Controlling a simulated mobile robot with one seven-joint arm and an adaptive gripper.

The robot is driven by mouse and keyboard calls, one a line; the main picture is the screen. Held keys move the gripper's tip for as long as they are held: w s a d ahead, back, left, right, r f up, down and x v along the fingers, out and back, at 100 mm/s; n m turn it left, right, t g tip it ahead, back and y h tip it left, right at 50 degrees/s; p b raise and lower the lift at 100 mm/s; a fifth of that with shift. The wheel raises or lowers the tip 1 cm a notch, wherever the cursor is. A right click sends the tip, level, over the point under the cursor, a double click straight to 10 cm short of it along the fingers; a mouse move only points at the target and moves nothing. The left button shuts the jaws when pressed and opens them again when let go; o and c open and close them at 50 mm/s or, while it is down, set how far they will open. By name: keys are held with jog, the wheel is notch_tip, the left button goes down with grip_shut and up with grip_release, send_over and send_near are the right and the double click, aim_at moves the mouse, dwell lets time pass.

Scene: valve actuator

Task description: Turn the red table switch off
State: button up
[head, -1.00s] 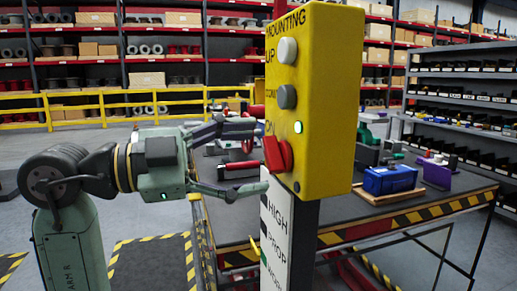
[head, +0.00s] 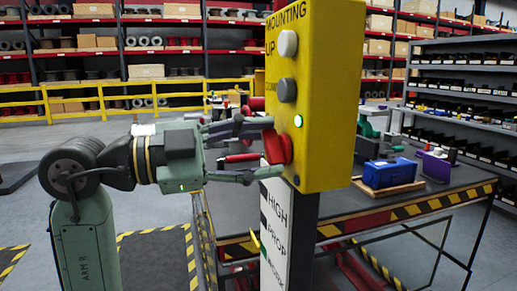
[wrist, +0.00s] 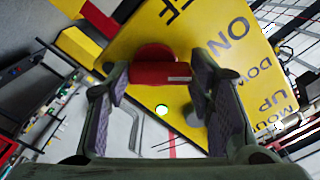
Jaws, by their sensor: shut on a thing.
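The red switch (head: 276,147) is a knob low on the face of a yellow control box (head: 331,110). A green light (head: 298,120) glows on the box just above the switch. My gripper (head: 268,149) reaches in from the left, with one finger above the switch and one below it. In the wrist view, the red switch (wrist: 160,73) sits between the two fingertips, and my gripper (wrist: 162,80) is shut on it. The lit lamp (wrist: 161,110) also shows there. The fingers partly hide the sides of the switch, and its exact turn angle is hard to read.
A white knob (head: 288,43) and a grey knob (head: 287,90) sit above the switch. The box stands on a post with a white lettered panel (head: 274,222). Behind it is a workbench (head: 430,205) with a blue toolbox (head: 389,172). Yellow railing (head: 110,98) runs behind.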

jog(key=c, duration=0.4)
jog(key=shift+o, duration=0.2)
jog(key=shift+n, duration=0.3)
jog(key=n, duration=0.3)
jog(key=shift+f+n, duration=0.1)
jog(key=shift+n, duration=0.3)
jog(key=n, duration=0.4)
jog(key=n+p, duration=0.1)
jog(key=n, duration=0.8)
jog(key=shift+f, duration=0.25)
